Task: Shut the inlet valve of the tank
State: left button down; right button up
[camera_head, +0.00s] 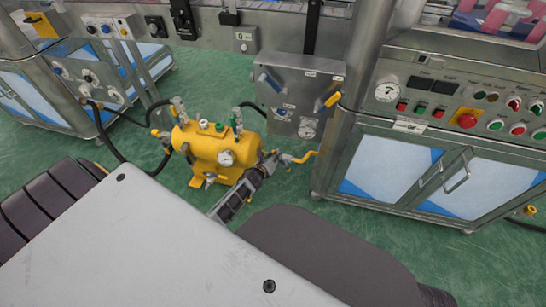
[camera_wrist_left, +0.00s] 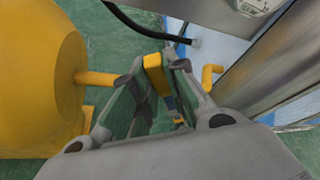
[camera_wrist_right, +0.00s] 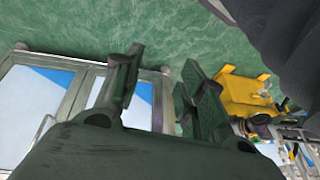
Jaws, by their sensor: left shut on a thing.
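The yellow tank (camera_head: 215,148) stands on the green floor with a round gauge and several small fittings on top. My left gripper (camera_head: 268,160) is at the tank's right side. In the left wrist view, the tank (camera_wrist_left: 35,80) fills the left, and a yellow pipe stub runs from it towards the fingers. My left gripper (camera_wrist_left: 160,90) is shut on a yellow valve handle (camera_wrist_left: 154,70), whose lower part the fingers hide. My right gripper (camera_wrist_right: 160,85) shows only in the right wrist view, its fingers apart and empty; the tank (camera_wrist_right: 240,92) is to its right.
A yellow bent pipe (camera_head: 304,157) lies just right of my left gripper. A steel control box (camera_head: 298,90) with blue and yellow levers is behind. A steel cabinet (camera_head: 390,165) with buttons stands right. Black hoses (camera_head: 105,135) run left of the tank.

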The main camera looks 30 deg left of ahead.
pick_arm(q)
jog(key=shift+w+d+r+m+g+y+b, duration=0.2)
jog(key=shift+d+m+y, duration=0.25)
jog(key=shift+d+m, duration=0.3)
jog(key=shift+w+d+r+m+g+y+b, duration=0.1)
jog(key=shift+w+d+r+m+g+y, duration=0.15)
jog(key=shift+d+m+y, duration=0.4)
jog(key=shift+w+d+r+m+g+y+b, duration=0.15)
jog(key=shift+d+m+g+y, duration=0.15)
jog(key=shift+d+m, duration=0.55)
pick_arm(e)
jog(key=shift+x, duration=0.9)
pick_arm(q)
jog(key=shift+d, duration=0.1)
pick_arm(e)
jog(key=shift+s+a+r, duration=0.1)
jog(key=shift+s, duration=0.05)
pick_arm(q)
jog(key=c, duration=1.4)
grip_release()
